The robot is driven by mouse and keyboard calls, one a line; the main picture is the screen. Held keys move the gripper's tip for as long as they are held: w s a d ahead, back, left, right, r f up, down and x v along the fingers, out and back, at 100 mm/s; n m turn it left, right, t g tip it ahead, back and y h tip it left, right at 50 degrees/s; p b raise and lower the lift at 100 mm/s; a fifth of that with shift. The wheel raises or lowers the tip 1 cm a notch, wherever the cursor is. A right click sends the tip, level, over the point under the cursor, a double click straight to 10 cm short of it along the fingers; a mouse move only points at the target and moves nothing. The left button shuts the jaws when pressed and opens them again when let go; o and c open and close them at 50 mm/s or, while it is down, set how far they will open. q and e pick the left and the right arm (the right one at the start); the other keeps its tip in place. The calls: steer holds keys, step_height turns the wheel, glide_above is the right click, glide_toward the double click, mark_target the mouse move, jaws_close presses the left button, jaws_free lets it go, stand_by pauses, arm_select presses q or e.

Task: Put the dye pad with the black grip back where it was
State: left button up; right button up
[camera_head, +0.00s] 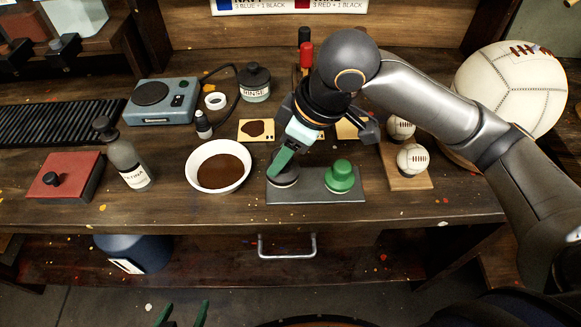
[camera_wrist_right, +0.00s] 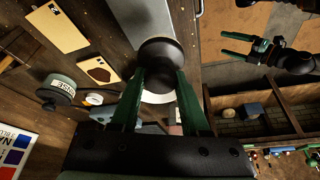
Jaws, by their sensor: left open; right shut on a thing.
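The dye pad with the black grip (camera_head: 285,182) is at the left end of the grey tray (camera_head: 315,194) in the head view. My right gripper (camera_head: 283,162) is shut on it from above. The wrist view shows its round black grip (camera_wrist_right: 160,58) between the green fingers. I cannot tell whether the pad touches the tray. A dye pad with a green grip (camera_head: 341,174) stands upright at the tray's right end. My left gripper (camera_head: 183,314) is open and empty at the bottom of the head view, in front of the table.
A white bowl of brown liquid (camera_head: 219,167) stands just left of the tray. A wooden board with small stitched balls (camera_head: 411,180) is at its right. A stained tile (camera_head: 256,130) lies behind. A bottle (camera_head: 127,163) and red box (camera_head: 66,178) are further left.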

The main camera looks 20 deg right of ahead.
mark_target(291, 166)
steer(key=f, duration=0.1)
steer(key=w+d+f, duration=0.1)
steer(key=f, duration=0.1)
steer(key=shift+w+d, duration=0.3)
steer(key=shift+w, duration=0.1)
steer(key=f, duration=0.2)
steer(key=f+b, duration=0.1)
steer(key=shift+w+d+f, duration=0.1)
steer(key=shift+d+f, duration=0.1)
steer(key=shift+d, duration=0.05)
steer(key=shift+f, duration=0.1)
arm_select(q)
steer(key=shift+w+d+f, duration=0.2)
steer(key=shift+d, duration=0.25)
arm_select(e)
steer(key=o, duration=0.7)
steer(key=shift+f, duration=0.1)
steer(key=o, duration=0.5)
arm_select(q)
steer(key=shift+a+f, duration=0.15)
steer(key=shift+a, duration=0.05)
